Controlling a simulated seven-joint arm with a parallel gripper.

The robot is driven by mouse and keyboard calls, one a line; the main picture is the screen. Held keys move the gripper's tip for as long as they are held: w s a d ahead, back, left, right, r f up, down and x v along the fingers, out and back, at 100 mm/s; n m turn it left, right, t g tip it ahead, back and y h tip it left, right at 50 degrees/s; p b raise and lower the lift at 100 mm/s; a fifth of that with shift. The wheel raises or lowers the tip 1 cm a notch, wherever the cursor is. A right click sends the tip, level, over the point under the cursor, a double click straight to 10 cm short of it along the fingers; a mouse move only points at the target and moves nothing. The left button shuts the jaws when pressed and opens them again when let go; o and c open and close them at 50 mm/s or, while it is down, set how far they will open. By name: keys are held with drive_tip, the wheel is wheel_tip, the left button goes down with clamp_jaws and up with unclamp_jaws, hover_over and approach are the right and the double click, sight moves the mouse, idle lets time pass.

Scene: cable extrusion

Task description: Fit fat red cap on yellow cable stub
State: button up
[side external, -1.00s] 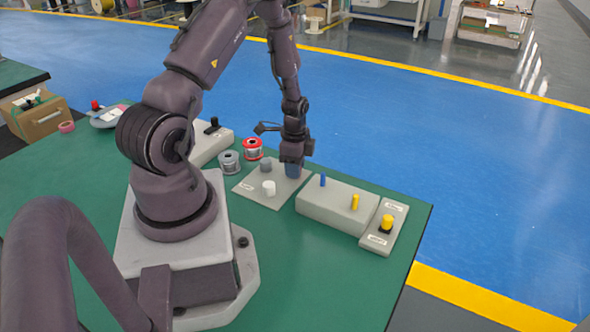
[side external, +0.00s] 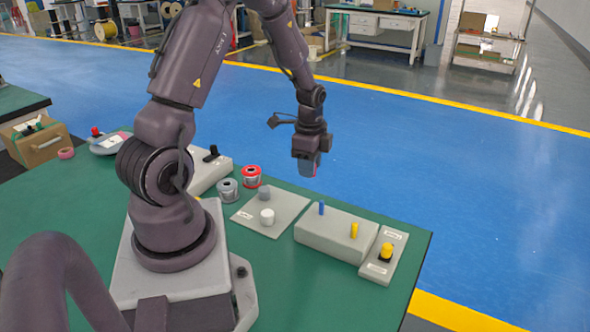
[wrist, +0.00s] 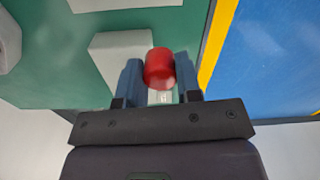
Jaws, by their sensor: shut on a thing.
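My gripper (side external: 309,168) is shut on the fat red cap (wrist: 159,67) and holds it in the air above the table. A thinner blue stub (side external: 321,207) stands at the block's left end.
A grey mat (side external: 283,206) left of the block holds a white cap (side external: 267,217) and a grey cap (side external: 264,192). A small box with a yellow button (side external: 386,251) stands right of the block. Red (side external: 252,177) and grey (side external: 227,190) spools stand behind the mat.

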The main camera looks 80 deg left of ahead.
drive_tip(key=w+d+r+m, duration=0.1)
drive_tip(key=w+d+m, duration=0.1)
drive_tip(key=w+d, duration=0.35)
drive_tip(key=r+m, duration=0.2)
drive_tip(key=m, duration=0.1)
hover_over(355, 224)
drive_tip(key=shift+w+a+f, duration=0.1)
drive_tip(key=shift+w+f, duration=0.15)
drive_tip(key=shift+s+d, duration=0.2)
drive_tip(key=shift+a+f, duration=0.1)
drive_tip(key=shift+f, duration=3.45)
drive_tip(key=shift+f, duration=0.1)
drive_tip(key=o, duration=1.3)
